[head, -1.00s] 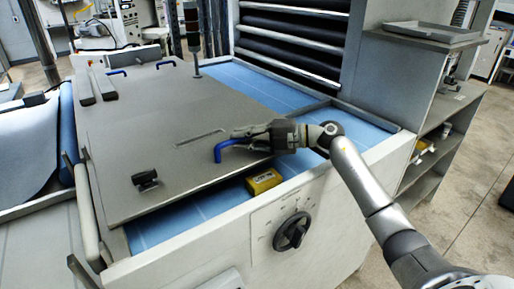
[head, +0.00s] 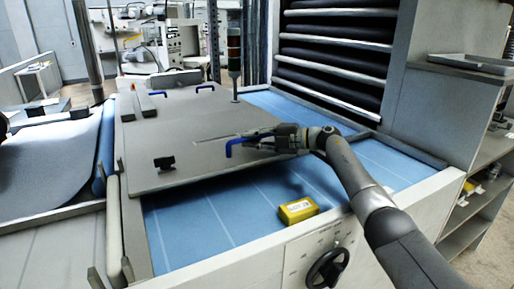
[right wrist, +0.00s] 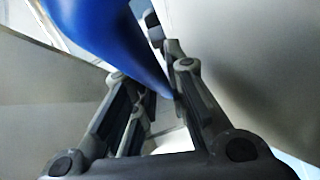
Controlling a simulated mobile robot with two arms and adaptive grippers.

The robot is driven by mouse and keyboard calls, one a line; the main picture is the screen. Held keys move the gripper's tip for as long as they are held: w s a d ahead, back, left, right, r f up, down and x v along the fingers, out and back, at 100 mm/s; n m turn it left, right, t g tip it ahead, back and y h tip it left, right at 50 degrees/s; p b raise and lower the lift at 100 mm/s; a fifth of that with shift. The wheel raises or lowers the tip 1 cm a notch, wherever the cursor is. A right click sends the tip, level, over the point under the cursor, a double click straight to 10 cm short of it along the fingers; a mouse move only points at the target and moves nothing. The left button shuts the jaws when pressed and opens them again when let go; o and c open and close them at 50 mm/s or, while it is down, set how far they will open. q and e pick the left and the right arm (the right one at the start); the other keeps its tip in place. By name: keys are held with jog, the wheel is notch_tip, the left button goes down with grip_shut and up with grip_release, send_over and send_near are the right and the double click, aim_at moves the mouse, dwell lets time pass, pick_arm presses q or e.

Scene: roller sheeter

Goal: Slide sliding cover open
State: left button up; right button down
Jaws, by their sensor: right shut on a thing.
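The sliding cover (head: 190,115) is a large flat grey panel lying over the blue bed (head: 215,215) of the machine. A blue handle (head: 233,148) stands at its near right part, beside a slot in the panel. My right gripper (head: 243,147) is at this handle and shut on it. In the right wrist view the blue handle (right wrist: 120,45) is large and passes by the fingers (right wrist: 150,95). Part of the handle is hidden by the gripper in the head view. My left gripper is not in view.
A yellow box (head: 298,210) lies on the blue bed in front of the cover. A black knob (head: 327,268) is on the front panel. Dark rollers (head: 335,55) stand behind.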

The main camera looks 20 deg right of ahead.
jog(key=shift+w, duration=0.35)
jog(key=c, duration=1.5)
grip_release()
jog(key=shift+o, duration=0.2)
jog(key=v, duration=1.2)
